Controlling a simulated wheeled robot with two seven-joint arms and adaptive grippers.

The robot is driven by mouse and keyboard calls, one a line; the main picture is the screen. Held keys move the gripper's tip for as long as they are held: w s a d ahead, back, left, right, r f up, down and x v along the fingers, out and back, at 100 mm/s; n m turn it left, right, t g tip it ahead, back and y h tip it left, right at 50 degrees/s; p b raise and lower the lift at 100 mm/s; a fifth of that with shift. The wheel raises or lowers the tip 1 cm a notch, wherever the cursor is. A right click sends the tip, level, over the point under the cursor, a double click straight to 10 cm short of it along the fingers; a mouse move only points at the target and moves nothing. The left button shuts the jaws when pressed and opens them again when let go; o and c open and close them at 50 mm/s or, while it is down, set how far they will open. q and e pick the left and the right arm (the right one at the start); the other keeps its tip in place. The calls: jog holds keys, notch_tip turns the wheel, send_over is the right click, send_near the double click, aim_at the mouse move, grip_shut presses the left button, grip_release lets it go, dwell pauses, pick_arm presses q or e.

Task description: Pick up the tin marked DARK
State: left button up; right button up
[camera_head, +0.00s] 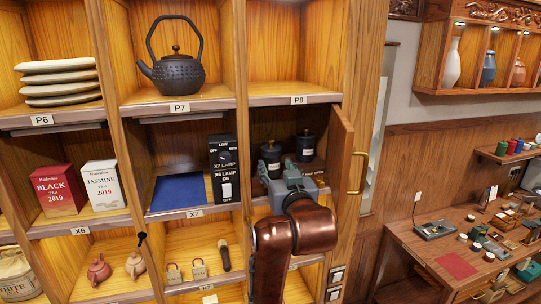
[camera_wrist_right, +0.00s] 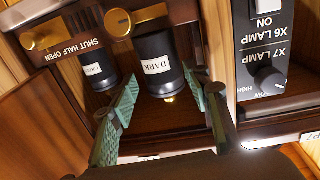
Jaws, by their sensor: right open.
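The tin marked DARK (camera_wrist_right: 157,68) is a dark cylinder with a white label. It stands in a shelf compartment, and the wrist picture is upside down. In the head view it is the left one of two dark tins (camera_head: 270,153), partly hidden by my gripper. My right gripper (camera_head: 279,170) is at the compartment's front. In the right wrist view its open green-padded fingers (camera_wrist_right: 160,84) are apart, with the DARK tin between them in the picture; I cannot tell whether they touch it. My left gripper is not in view.
A second dark tin (camera_head: 306,146) stands close by; its label is hard to read. A lamp switch box (camera_head: 225,168) stands to the left. An open wooden door (camera_head: 340,157) with a brass handle borders the right. A black teapot (camera_head: 175,74) sits on the shelf above left.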

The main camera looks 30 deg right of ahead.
aim_at(273, 162)
jog(key=p+x, duration=0.1)
jog(key=x, duration=0.1)
jog(key=p+x, duration=0.2)
jog(key=x, duration=0.1)
jog(key=shift+r, duration=0.25)
jog(key=shift+w+d+f, duration=0.1)
jog(key=shift+w, duration=0.2)
jog(key=shift+c, duration=0.3)
jog(key=shift+c, duration=0.7)
jog(key=c, duration=0.7)
